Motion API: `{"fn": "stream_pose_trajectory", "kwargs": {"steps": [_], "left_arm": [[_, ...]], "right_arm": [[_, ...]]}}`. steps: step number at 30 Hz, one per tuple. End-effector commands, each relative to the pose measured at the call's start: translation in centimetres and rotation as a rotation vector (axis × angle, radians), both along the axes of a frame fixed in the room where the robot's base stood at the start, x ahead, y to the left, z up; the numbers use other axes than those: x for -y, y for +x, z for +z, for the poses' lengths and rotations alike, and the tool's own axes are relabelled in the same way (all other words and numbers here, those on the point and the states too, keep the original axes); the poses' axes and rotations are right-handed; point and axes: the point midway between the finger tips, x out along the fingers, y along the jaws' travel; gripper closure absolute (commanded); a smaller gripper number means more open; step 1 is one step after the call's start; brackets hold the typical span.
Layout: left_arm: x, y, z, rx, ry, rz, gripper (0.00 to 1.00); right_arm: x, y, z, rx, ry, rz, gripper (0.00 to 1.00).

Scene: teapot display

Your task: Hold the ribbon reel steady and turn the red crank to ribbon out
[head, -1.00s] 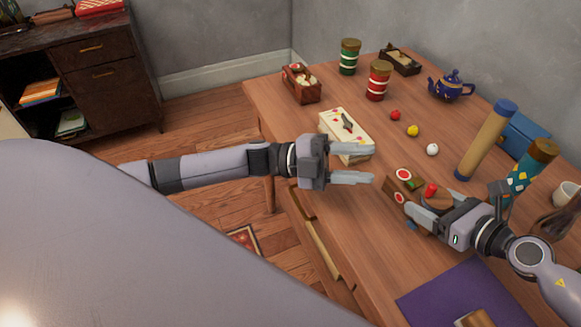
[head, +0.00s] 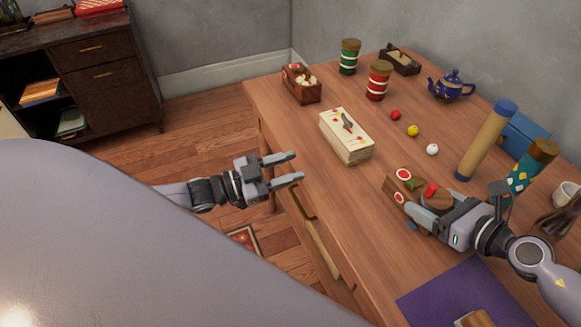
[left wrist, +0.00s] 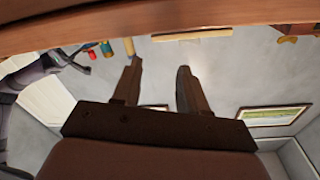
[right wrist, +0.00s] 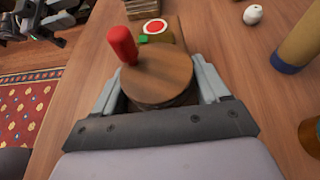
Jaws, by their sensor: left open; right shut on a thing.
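The ribbon reel (right wrist: 158,78) is a round wooden drum between the fingers of my right gripper (right wrist: 160,92) in the right wrist view. The red crank (right wrist: 122,45) stands up from the reel's top near its left edge. In the head view the red crank (head: 431,189) shows above the right gripper (head: 428,211), which is shut on the reel on the table. A wooden block with red-and-white round labels and a green piece (head: 407,180) lies beside the reel. My left gripper (head: 297,167) is open and empty, off the table's left edge; its fingers also show in the left wrist view (left wrist: 160,80).
A purple mat (head: 460,285) lies in front.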

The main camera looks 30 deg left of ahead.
Motion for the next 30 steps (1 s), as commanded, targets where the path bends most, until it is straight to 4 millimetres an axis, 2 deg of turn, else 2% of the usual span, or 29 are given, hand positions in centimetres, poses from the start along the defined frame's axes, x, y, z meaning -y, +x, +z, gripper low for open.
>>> {"fn": "stream_pose_trajectory", "kwargs": {"steps": [21,26,30], "left_arm": [[-0.1,-0.1,-0.2,-0.013,-0.001,0.008,0.57],[2.1,0.5,0.7,0.047,0.081,-0.043,0.57],[5.8,1.1,2.1,0.169,0.239,-0.128,0.57]], "right_arm": [[0.0,0.0,0.0,0.0,0.001,0.0,0.71],[0.0,0.0,0.0,0.0,0.001,0.0,0.71],[0.0,0.0,0.0,0.0,0.001,0.001,0.71]]}}
